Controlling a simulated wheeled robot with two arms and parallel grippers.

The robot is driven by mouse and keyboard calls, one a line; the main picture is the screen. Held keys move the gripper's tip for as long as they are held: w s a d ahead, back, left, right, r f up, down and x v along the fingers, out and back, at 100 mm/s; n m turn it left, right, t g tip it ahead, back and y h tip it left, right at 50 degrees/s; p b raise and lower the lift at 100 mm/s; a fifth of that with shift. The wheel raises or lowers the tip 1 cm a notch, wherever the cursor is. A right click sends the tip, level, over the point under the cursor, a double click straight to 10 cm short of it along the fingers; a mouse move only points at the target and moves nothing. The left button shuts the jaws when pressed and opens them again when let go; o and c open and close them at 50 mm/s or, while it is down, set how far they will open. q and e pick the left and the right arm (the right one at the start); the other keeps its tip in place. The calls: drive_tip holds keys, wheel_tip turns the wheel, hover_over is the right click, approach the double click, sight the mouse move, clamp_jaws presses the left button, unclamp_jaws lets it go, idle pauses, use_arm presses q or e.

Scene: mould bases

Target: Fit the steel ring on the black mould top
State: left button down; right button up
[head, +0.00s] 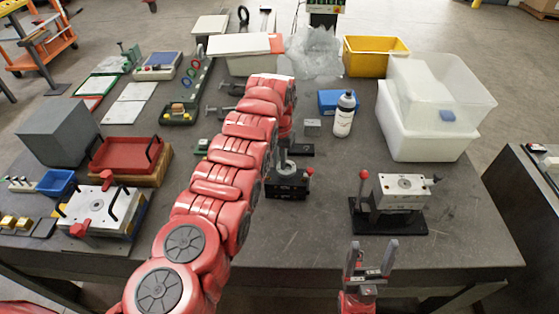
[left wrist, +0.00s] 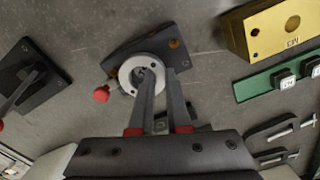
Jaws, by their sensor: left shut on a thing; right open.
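The black mould (head: 287,191) with a red-knobbed lever stands at the middle of the table; it also shows in the left wrist view (left wrist: 128,57). The steel ring (left wrist: 126,73) is over its top, roughly flat, and shows as a grey disc in the head view (head: 280,178). I cannot tell whether the ring is fully seated or slightly above. My left gripper (left wrist: 160,76) is shut on the ring's wall, one finger in the hole and one outside. In the head view my left arm partly hides this gripper. My right gripper (head: 370,248) is open and empty at the front.
A steel block (head: 402,192) on a black base with a red-knobbed lever stands to the right. A white bottle (head: 343,116), a blue box (head: 327,101) and a clear bin (head: 470,93) are behind. A red tray (head: 122,155) is left. The front centre table is clear.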

use_arm(q)
drive_tip(key=shift+f+b, duration=0.55)
idle(0.6)
drive_tip(key=shift+r+p, duration=0.5)
drive_tip(key=shift+r, duration=0.05)
drive_tip(key=shift+f+b, duration=0.6)
drive_tip(key=shift+f, duration=0.1)
idle(1.3)
drive_tip(key=shift+r, duration=0.15)
drive_tip(key=shift+r+p, duration=0.35)
drive_tip(key=shift+r, duration=0.15)
drive_tip(key=shift+b, duration=0.3)
idle(0.6)
drive_tip(key=shift+f+b, duration=0.55)
drive_tip(key=shift+f, duration=0.2)
idle(0.8)
drive_tip(key=shift+r, duration=0.25)
